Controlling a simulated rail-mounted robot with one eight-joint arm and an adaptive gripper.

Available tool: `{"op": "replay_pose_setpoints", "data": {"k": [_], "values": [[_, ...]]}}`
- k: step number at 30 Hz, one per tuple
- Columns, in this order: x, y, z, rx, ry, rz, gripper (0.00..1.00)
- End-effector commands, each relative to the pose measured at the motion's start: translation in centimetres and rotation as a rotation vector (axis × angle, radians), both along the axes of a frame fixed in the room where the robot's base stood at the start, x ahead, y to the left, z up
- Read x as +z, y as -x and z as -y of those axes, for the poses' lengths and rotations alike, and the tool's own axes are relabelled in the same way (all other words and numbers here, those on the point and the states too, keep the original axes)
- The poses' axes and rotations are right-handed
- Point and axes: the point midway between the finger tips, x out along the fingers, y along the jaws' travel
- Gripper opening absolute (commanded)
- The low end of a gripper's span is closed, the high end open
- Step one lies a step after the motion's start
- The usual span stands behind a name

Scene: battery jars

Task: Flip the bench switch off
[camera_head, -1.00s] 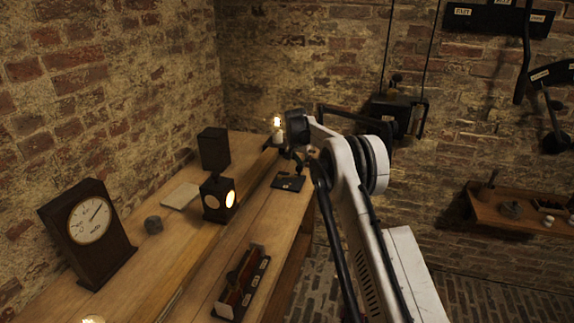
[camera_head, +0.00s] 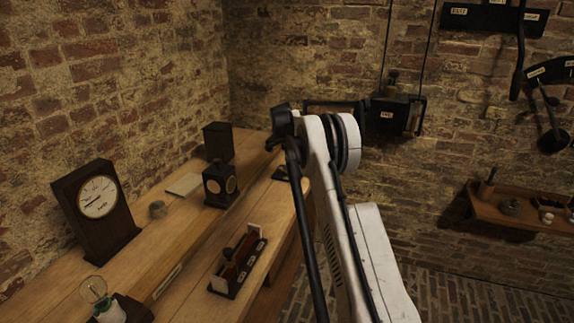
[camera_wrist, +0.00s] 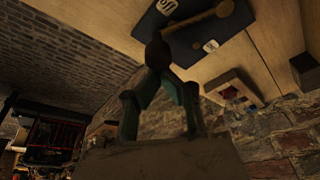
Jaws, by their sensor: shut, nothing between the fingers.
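The bench switch shows close up in the wrist view as a black plate (camera_wrist: 190,38) on the wooden bench. A brass lever (camera_wrist: 200,25) lies across it, ending in a dark round knob (camera_wrist: 158,53).
The bench holds a meter (camera_head: 97,203) with its needle low to the left, a dark lamp box (camera_head: 220,185), an unlit bulb (camera_head: 93,291) and a labelled black device (camera_head: 238,268). A brick wall (camera_head: 140,80) stands behind. A shelf (camera_head: 520,215) is at right.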

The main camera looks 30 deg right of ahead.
Motion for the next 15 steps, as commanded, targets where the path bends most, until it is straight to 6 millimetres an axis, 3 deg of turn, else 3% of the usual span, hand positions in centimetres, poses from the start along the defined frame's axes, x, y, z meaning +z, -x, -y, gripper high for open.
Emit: {"op": "replay_pose_setpoints", "data": {"k": [15], "values": [[-0.05,0.52,0.20,-0.005,-0.001,0.000,0.00]]}}
